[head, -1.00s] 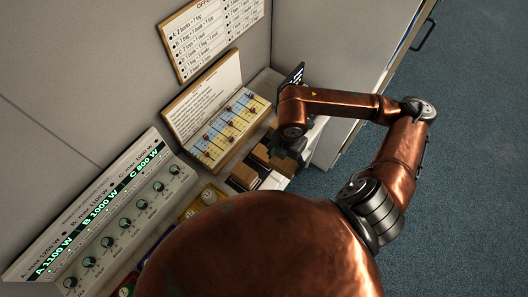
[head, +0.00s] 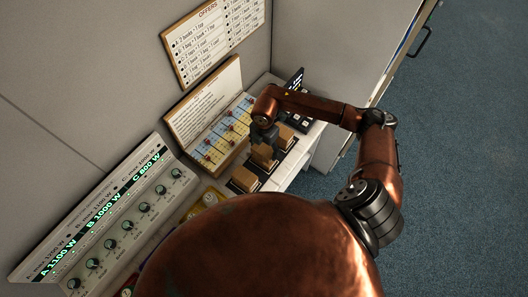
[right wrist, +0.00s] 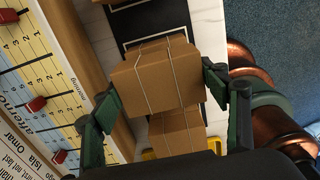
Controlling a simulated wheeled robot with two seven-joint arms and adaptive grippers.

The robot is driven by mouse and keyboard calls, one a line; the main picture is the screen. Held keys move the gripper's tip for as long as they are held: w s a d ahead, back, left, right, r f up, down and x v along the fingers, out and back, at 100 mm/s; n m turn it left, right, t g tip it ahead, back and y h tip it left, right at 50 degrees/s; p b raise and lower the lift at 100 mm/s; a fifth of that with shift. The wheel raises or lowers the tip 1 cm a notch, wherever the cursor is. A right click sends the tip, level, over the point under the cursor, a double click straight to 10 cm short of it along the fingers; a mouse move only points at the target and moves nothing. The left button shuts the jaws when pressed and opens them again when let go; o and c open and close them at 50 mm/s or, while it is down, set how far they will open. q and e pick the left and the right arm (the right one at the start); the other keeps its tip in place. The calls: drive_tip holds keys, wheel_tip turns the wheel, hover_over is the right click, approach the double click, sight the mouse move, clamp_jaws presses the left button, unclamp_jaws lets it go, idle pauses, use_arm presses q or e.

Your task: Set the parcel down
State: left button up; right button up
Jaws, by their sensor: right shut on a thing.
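My right gripper (head: 264,136) is over the row of brown parcels in the head view. In the right wrist view its fingers (right wrist: 161,95) are shut on a tied brown cardboard parcel (right wrist: 158,78), one green pad on each side. It matches the middle parcel (head: 262,156) under the gripper in the head view. Whether its underside touches the surface cannot be told. A second parcel (right wrist: 179,131) shows just below it in the wrist view, and this looks like the near parcel (head: 245,178). Another parcel (head: 285,137) sits farther right. My left gripper is not in view.
A black pad with a white outline (right wrist: 155,22) lies beyond the held parcel. A yellow and blue slot board (head: 222,134) stands close on the left. A dark keypad or screen (head: 297,85) stands behind. A knob panel (head: 125,215) is at lower left.

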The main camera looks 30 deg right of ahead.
sight(264, 153)
wheel_tip(264, 153, down, 3)
drive_tip(key=shift+w+f+p, duration=0.1)
drive_tip(key=shift+p, duration=0.35)
drive_tip(key=shift+f, duration=0.2)
drive_tip(key=o, duration=1.2)
drive_tip(key=shift+o, duration=0.2)
drive_tip(key=shift+r, duration=0.1)
drive_tip(key=shift+r, duration=0.25)
wheel_tip(264, 153, up, 12)
drive_tip(key=shift+f+b, duration=0.15)
drive_tip(key=shift+b, duration=0.75)
